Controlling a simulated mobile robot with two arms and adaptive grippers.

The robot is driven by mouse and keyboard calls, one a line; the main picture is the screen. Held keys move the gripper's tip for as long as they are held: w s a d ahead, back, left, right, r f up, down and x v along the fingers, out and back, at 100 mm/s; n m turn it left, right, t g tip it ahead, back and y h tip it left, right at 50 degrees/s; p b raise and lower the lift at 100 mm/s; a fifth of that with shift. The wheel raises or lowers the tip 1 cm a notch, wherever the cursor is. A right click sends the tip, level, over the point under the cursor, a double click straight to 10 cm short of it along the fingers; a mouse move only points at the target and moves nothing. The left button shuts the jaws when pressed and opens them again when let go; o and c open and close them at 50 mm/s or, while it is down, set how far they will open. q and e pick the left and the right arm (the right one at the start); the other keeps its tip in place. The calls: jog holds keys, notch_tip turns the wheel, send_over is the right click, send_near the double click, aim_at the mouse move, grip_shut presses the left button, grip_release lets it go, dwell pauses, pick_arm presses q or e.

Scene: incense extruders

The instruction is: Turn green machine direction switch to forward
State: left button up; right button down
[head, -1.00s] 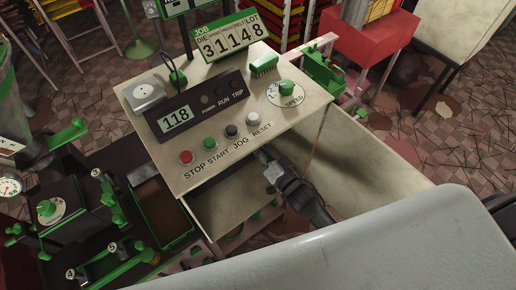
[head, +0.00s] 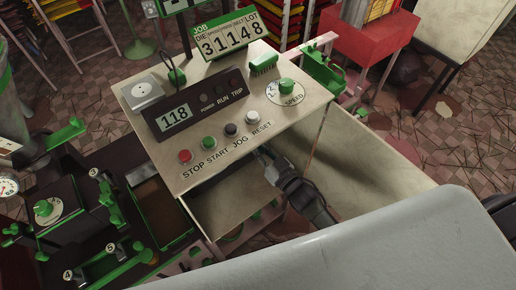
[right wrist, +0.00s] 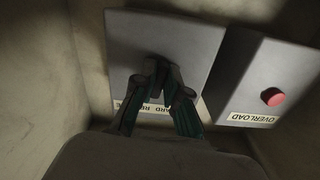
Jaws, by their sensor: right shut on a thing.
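In the right wrist view, a grey switch plate (right wrist: 190,40) has a pale label (right wrist: 150,106) along its lower edge. Parts of the words, "ARD RE", show between my fingers. My right gripper (right wrist: 156,72) is shut on the small direction switch on this plate; its fingers and their shadow hide the switch, so its setting cannot be read. In the head view, my right gripper (head: 262,158) reaches into the open cabinet under the control panel (head: 215,160), its tips partly hidden. My left gripper is in neither view.
Right of the switch plate is an overload plate (right wrist: 270,75) with a red button (right wrist: 272,97). Cabinet walls enclose my right gripper closely. The panel top carries a display (head: 175,118), a speed knob (head: 287,86) and several buttons. Green-trimmed machinery (head: 110,210) stands at left.

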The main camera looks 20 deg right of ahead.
jog(key=n+b, duration=0.1)
jog(key=n, duration=0.4)
jog(key=n+b, duration=0.1)
jog(key=n, duration=0.4)
jog(key=shift+d+n, duration=0.2)
jog(key=shift+n, duration=0.1)
dwell(0.4)
jog(key=c, duration=1.2)
grip_release()
jog(key=v, duration=1.2)
